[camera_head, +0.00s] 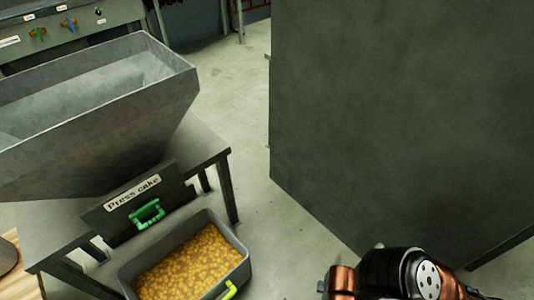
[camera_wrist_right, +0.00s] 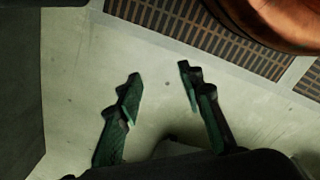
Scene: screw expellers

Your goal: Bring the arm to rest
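My right arm (camera_head: 405,275) shows at the bottom right of the head view as copper and black links, beside the large dark grey panel. My right gripper (camera_wrist_right: 158,95) shows in the right wrist view with its two dark green fingers spread apart. Nothing is between the fingers; bare concrete floor lies beyond them. My right gripper is out of the head view. My left arm and left gripper are in neither view.
A dark grey cabinet (camera_head: 400,110) fills the right side. A metal hopper (camera_head: 95,115) stands left, above a "Press cake" flap (camera_head: 130,205) with a green handle. A grey bin (camera_head: 243,262) of yellow-brown pieces sits below. Floor (camera_head: 235,100) between is clear. Floor grates (camera_wrist_right: 220,30) show near the wrist.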

